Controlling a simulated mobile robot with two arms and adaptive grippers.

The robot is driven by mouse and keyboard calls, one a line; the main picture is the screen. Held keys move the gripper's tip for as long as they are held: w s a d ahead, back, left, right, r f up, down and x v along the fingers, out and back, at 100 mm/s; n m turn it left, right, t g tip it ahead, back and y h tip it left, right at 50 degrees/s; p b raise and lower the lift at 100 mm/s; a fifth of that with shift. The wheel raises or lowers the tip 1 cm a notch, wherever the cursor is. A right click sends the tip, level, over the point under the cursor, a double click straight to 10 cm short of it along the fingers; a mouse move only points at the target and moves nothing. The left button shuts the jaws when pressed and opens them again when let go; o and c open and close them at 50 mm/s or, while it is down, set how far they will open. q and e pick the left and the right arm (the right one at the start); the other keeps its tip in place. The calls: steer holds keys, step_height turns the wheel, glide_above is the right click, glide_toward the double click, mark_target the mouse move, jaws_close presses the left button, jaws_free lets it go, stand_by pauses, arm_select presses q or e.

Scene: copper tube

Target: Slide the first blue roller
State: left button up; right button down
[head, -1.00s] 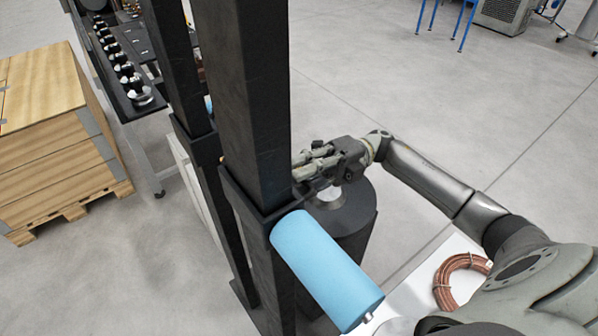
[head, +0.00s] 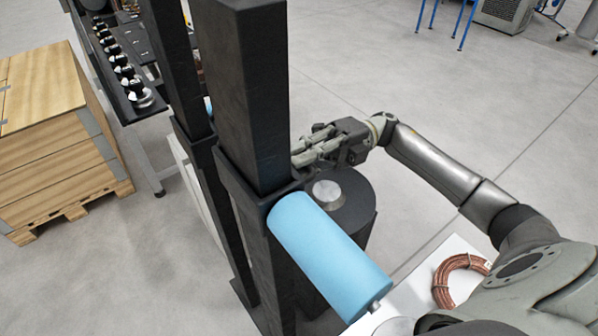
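A blue roller (head: 328,256) sticks out from a bracket on the near black post (head: 245,90), tilted down to the right in the head view. A small bit of blue shows behind the posts (head: 208,104), mostly hidden. My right gripper (head: 302,152) is beyond the blue roller, beside the near post and above a dark cylinder with a metal knob (head: 327,193). Its fingers point left and its tips are partly behind the post, so how far they are open is unclear. It does not touch the blue roller. My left gripper is not in view.
A coil of copper tube (head: 460,280) lies on a white surface (head: 415,292) at the lower right. Wooden crates on a pallet (head: 50,140) stand at the left. A rack of dark parts (head: 128,75) stands behind the posts. Open floor lies to the right.

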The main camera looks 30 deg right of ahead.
step_height(320, 180, up, 3)
steer(key=shift+r, duration=0.1)
steer(key=c, duration=1.5)
jaws_free()
steer(key=v, duration=1.2)
steer(key=shift+f, duration=0.2)
